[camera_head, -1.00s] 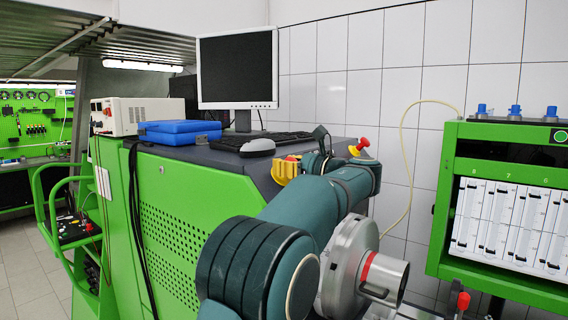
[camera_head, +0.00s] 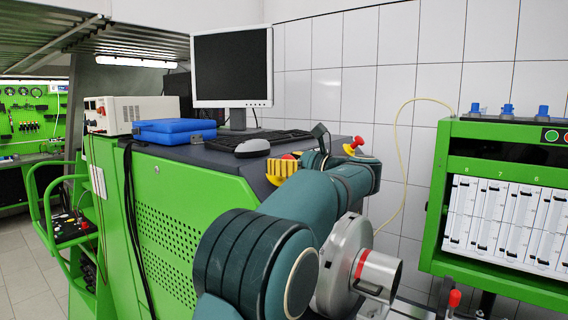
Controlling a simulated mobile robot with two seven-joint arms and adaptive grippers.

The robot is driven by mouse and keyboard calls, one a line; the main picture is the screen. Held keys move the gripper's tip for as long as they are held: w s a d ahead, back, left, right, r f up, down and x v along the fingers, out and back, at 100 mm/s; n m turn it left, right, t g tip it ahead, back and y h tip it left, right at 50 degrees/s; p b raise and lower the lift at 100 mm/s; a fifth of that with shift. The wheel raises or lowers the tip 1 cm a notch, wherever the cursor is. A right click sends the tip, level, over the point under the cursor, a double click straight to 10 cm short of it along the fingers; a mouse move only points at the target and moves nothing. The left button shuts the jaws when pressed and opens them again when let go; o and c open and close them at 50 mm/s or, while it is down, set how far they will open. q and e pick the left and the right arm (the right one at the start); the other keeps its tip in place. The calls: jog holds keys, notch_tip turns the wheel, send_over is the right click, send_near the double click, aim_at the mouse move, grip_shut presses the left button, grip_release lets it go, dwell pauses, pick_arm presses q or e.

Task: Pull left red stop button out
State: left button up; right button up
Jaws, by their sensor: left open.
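A red stop button (camera_head: 355,142) on a yellow base is at the right end of the grey console top, just beyond my left wrist. My left arm reaches from the bottom over the console's right end. Its gripper (camera_head: 314,156) is small, dark and partly hidden by the wrist, open, between the yellow piece and the red button. I see nothing held. My right gripper is not in view.
A monitor (camera_head: 232,68), keyboard (camera_head: 272,138), mouse (camera_head: 252,148) and blue case (camera_head: 174,131) are on the green bench (camera_head: 175,205). A silver coupling (camera_head: 341,266) is beside my arm. A green measuring cabinet (camera_head: 508,210) is at right.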

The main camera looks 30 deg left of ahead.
pick_arm(q)
jog(key=d, duration=1.2)
jog(key=shift+s, duration=0.45)
